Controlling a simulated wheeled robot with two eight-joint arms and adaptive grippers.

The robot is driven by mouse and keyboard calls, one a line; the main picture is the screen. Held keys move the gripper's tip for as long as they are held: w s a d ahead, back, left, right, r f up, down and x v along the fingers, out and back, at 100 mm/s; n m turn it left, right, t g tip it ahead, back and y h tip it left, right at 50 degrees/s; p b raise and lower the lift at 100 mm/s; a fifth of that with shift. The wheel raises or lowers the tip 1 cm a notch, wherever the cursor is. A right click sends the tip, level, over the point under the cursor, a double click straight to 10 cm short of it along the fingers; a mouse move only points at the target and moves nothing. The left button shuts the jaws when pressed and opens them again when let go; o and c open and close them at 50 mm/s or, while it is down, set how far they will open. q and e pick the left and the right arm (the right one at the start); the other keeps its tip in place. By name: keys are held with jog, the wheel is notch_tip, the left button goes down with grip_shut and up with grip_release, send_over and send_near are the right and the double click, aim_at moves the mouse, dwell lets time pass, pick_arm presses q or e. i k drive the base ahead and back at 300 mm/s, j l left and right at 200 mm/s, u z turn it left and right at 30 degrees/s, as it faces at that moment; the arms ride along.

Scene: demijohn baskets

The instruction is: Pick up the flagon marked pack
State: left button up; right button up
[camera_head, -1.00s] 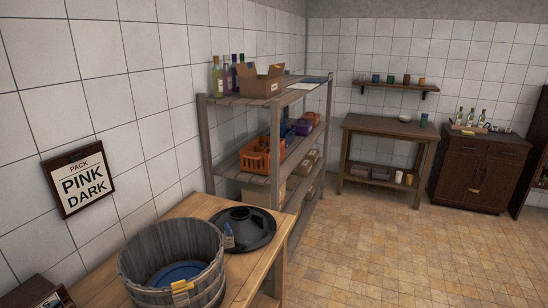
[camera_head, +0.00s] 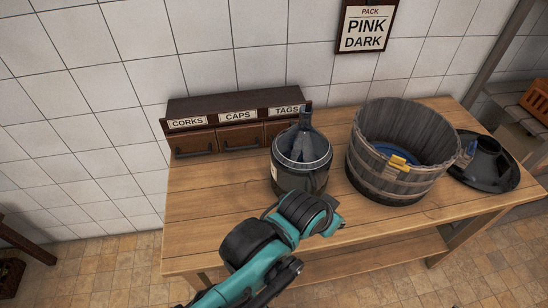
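A wall sign (camera_head: 366,27) reads "PACK PINK DARK". An arm of mine, seemingly the left, comes in from the bottom left. Its wrist end (camera_head: 312,213) is in front of the flagon's base in the picture; no fingers can be made out. My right gripper is not in view.
A black lid-like piece (camera_head: 488,160) lies at the right end. A drawer box (camera_head: 235,130) marked corks, caps and tags is behind. The table's left front is clear.

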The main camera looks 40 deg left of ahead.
aim_at(303, 156)
jog(key=u, duration=1.3)
